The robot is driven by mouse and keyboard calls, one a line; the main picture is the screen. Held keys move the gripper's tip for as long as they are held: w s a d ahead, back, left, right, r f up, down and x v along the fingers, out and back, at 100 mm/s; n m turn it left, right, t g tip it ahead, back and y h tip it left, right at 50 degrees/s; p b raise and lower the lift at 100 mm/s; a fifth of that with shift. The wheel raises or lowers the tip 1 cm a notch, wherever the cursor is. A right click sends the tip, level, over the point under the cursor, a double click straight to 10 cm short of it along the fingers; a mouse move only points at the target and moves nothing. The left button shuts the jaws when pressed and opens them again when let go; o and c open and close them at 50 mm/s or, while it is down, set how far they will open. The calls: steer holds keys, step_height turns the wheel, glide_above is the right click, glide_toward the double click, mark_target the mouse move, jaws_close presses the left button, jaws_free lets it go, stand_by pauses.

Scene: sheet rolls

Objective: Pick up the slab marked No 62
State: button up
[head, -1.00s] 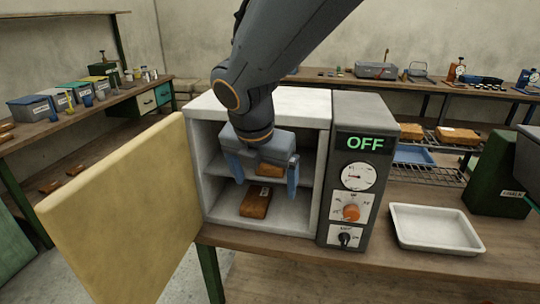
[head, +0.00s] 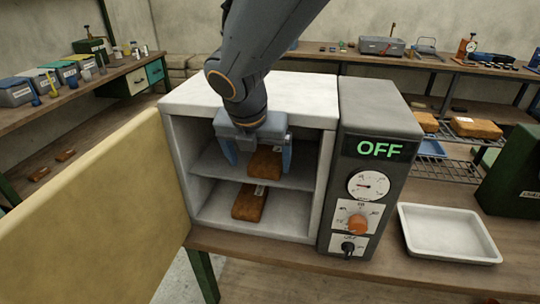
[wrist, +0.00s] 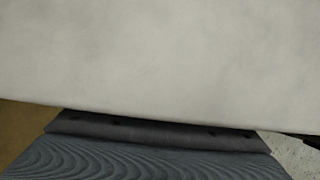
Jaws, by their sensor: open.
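Two brown slabs lie in the open white oven (head: 315,215). The upper slab (head: 264,162) is on the middle shelf (head: 212,167) and the lower slab (head: 248,205) is on the oven floor. Each has a small pale label, too small to read, so I cannot tell which is No 62. My gripper (head: 258,163) is open at the oven mouth, its blue fingers spread on either side of the upper slab. I cannot tell whether they touch it. The wrist view shows a pale surface and a dark ridged part, but no slab.
The oven door (head: 95,215) stands open at the left. The control panel (head: 370,180) reads OFF. A white tray (head: 447,232) sits empty on the bench at the right. More brown slabs (head: 475,127) lie on a wire rack behind it.

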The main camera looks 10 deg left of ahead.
mark_target(263, 171)
steer(key=x, duration=0.4)
steer(key=shift+s+d+f, duration=0.1)
steer(key=shift+d+f, duration=0.1)
steer(key=shift+f, duration=0.05)
steer(key=c, duration=1.3)
steer(key=shift+r, duration=0.1)
steer(key=c, duration=0.3)
